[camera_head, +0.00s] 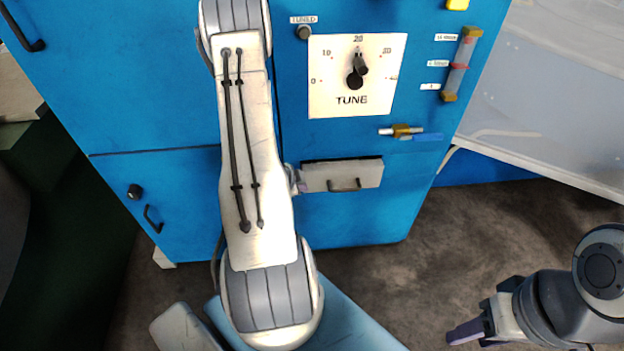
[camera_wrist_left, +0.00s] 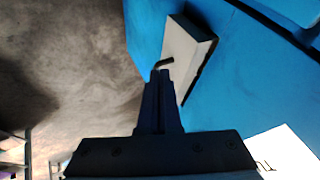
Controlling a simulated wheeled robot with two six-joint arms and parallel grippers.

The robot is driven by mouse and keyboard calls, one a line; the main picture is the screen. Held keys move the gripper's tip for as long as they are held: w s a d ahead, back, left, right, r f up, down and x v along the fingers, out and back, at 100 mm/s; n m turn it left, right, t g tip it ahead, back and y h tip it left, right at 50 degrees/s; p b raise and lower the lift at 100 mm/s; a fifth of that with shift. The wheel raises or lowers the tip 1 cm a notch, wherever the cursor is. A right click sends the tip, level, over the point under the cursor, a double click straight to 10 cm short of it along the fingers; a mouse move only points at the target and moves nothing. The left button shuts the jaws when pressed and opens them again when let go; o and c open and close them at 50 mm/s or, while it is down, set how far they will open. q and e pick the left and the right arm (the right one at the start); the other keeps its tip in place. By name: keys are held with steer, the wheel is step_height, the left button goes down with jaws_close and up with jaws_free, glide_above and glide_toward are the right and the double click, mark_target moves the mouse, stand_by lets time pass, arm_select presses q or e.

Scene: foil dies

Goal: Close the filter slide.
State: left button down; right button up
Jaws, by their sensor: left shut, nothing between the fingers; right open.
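The filter slide (camera_head: 330,176) is a pale grey front with a dark handle (camera_head: 344,185), low on the blue cabinet. In the left wrist view the slide (camera_wrist_left: 185,52) stands out from the blue panel, with dark gaps along its edges. My left gripper (camera_head: 298,181) is at the slide's left end, mostly hidden behind my left arm. In the left wrist view its fingers (camera_wrist_left: 160,82) are shut and empty, with tips close to the bent handle (camera_wrist_left: 162,64); I cannot tell whether they touch. My right gripper (camera_head: 470,331) is open, low at the right, far from the slide.
The blue cabinet (camera_head: 120,90) also carries a TUNE dial (camera_head: 335,100), a brass valve (camera_head: 402,131) and a sight tube (camera_head: 461,63). A pale panel (camera_head: 550,100) stands to the right. Bare floor (camera_head: 460,230) lies in front of the cabinet.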

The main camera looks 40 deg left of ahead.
mark_target(308, 167)
arm_select(q)
steer(key=x, duration=0.3)
steer(key=a+p+x, duration=0.1)
steer(key=x, duration=0.3)
steer(key=w+a+r+x, duration=0.1)
steer(key=x, duration=0.2)
steer(key=shift+w+f, duration=0.15)
steer(key=shift+w, duration=0.05)
steer(key=shift+w+a+f+p, duration=0.1)
steer(key=shift+w+a+p, duration=0.2)
steer(key=shift+w+a, duration=0.15)
steer(key=w+a, duration=0.2)
steer(key=a, duration=0.1)
steer(key=shift+w+a+b, duration=0.1)
steer(key=shift+w+b, duration=0.25)
steer(key=shift+w+a, duration=0.3)
steer(key=shift+a, duration=0.15)
